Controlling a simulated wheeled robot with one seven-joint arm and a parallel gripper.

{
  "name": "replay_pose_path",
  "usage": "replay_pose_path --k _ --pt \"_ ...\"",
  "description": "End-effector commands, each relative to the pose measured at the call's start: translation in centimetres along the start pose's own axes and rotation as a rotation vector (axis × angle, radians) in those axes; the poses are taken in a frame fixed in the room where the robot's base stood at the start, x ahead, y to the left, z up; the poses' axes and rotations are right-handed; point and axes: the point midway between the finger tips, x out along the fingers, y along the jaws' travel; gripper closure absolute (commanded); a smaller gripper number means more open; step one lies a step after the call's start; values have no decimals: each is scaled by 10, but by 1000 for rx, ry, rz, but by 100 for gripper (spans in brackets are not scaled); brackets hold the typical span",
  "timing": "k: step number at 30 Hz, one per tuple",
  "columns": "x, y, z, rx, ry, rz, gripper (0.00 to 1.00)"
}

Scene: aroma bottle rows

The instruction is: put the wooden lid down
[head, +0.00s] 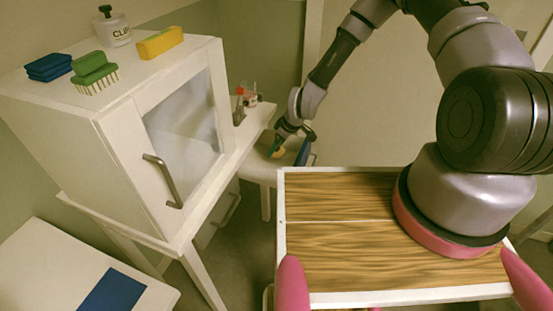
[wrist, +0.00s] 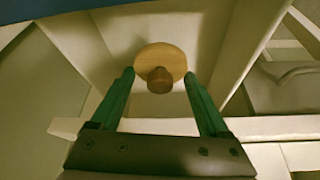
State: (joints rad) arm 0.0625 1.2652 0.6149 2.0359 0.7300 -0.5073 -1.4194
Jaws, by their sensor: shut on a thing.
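The wooden lid (wrist: 174,58) is a round, light wooden disc with a darker knob (wrist: 159,82) facing the wrist camera. My gripper (wrist: 158,74) has its green fingers on either side of the lid and is shut on it. In the head view my gripper (head: 274,147) is far from the camera, with the lid (head: 279,155) at its tips, over or close to a small white table (head: 262,174). Whether the lid touches a surface below cannot be told.
A white cabinet (head: 70,130) stands at left, with sponges, a brush and a bottle on top. A shelf beside it holds small bottles (head: 248,96). A white table with a blue mat (head: 113,292) is at lower left.

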Motion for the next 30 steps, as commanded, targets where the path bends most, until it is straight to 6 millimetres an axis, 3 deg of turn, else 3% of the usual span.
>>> replay_pose_path --k 14,26,27,28,30 --pt "46 0 21 3 0 -2 74" --pt "50 0 22 0 0 0 74" --pt "50 0 22 1 0 0 14" --pt "50 0 22 1 0 0 2" --pt "50 0 22 1 0 0 0"
